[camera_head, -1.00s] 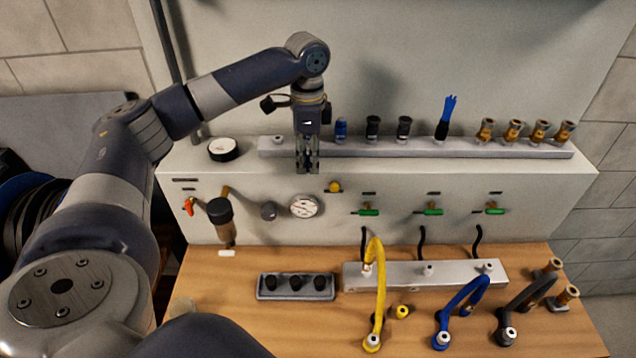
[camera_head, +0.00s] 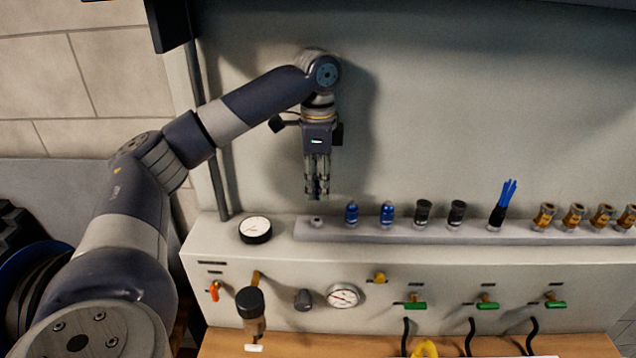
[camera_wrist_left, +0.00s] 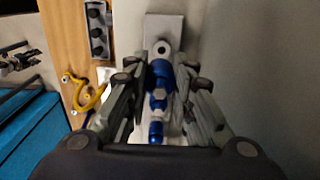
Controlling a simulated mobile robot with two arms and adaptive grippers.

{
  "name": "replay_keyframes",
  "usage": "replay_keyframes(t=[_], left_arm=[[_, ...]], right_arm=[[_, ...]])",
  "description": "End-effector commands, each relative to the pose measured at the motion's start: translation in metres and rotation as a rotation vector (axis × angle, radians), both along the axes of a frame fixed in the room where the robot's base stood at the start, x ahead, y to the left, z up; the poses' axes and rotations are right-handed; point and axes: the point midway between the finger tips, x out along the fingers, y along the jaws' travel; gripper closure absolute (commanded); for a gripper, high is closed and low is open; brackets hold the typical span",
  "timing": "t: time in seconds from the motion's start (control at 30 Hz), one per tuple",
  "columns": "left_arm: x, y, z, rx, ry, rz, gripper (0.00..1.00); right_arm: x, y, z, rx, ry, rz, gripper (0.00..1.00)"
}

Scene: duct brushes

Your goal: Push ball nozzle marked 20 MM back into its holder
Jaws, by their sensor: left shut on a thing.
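My left gripper (camera_head: 317,190) points straight down above the left end of the grey holder rail (camera_head: 590,236), near a bare silver post (camera_head: 317,222). In the left wrist view its fingers close around a blue part (camera_wrist_left: 160,75), which looks like a nozzle; no marking is readable. The same view shows the bare post (camera_wrist_left: 162,47) just past the fingertips. Two blue nozzles (camera_head: 351,213) and (camera_head: 387,213) stand upright in the rail to the right of the gripper. The fingers hide most of the held part in the head view. My right gripper is not in view.
Two black nozzles (camera_head: 423,212), a blue-topped brush (camera_head: 502,205) and several brass fittings (camera_head: 573,217) stand along the rail. A round gauge (camera_head: 255,229) sits left of it. The wall is close behind; space above the rail is free.

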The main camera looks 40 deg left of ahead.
Motion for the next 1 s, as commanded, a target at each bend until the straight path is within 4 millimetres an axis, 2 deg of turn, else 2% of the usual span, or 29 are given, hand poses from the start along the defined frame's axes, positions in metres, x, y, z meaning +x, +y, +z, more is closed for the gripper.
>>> replay_keyframes(t=[0.4,0.7,1.0], left_arm=[[0.000,0.000,-0.036,0.001,0.002,0.001,1.00],[0.000,0.001,-0.054,0.001,0.001,0.001,1.00],[0.000,0.001,-0.056,0.000,0.000,0.001,1.00]], right_arm=[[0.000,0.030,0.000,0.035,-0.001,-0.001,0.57],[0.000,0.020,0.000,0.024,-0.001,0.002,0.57],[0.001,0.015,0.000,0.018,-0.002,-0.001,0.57]])
